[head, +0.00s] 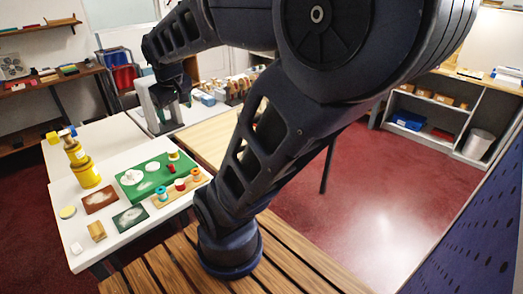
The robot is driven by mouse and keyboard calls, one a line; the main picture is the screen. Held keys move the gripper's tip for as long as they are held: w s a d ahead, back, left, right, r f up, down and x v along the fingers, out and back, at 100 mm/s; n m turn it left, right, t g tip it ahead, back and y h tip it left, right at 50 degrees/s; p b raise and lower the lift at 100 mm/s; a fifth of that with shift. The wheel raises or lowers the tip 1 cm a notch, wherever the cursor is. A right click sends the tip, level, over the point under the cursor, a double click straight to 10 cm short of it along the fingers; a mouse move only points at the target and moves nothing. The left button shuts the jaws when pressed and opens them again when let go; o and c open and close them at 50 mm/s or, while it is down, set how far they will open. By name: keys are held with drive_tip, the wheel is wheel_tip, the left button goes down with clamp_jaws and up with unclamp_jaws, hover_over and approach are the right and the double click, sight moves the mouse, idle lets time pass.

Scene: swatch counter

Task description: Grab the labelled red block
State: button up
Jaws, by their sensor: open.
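A small red block-like piece (171,168) sits on the green board (130,189) on the white table, right of two white round pieces. It is too small to show a label. A second red piece (180,184) stands between teal-and-orange pieces on a wooden rack (160,204) at the board's front edge. My gripper (181,102) hangs from the bent arm at the upper left, well above and beyond the board.
A red-brown swatch (100,199), dark green swatch (130,218) and wooden block (97,231) lie in front. The red floor at right is clear.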

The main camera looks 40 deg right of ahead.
drive_tip(key=w+d+f+n+g+h, duration=0.15)
drive_tip(key=w+d+f+n, duration=0.3)
drive_tip(key=d, duration=0.55)
drive_tip(key=w+d+f+n+g+h, duration=0.1)
drive_tip(key=w+d+f+n+h, duration=0.2)
drive_tip(key=d+f, duration=0.5)
drive_tip(key=shift+s+d+f+n+g+y, duration=0.3)
drive_tip(key=shift+d+f+n, duration=1.1)
drive_tip(key=shift+d+f, duration=2.1)
drive_tip(key=shift+s+d+f+n+g+y, duration=0.3)
drive_tip(key=shift+d+f+n, duration=1.05)
drive_tip(key=shift+d+f, duration=2.1)
drive_tip(key=shift+s+d+f+n+g+y, duration=0.15)
drive_tip(key=shift+s+d+f+n+g, duration=0.3)
drive_tip(key=shift+d+f+n, duration=2)
drive_tip(key=shift+w+d+f+m, duration=0.1)
drive_tip(key=shift+d+f+m, duration=0.45)
drive_tip(key=shift+d+f, duration=0.85)
drive_tip(key=shift+w+d+f+m, duration=0.1)
drive_tip(key=shift+d+f+m, duration=0.4)
drive_tip(key=shift+d+f, duration=0.8)
drive_tip(key=shift+a+f, duration=0.25)
drive_tip(key=c, duration=1.1)
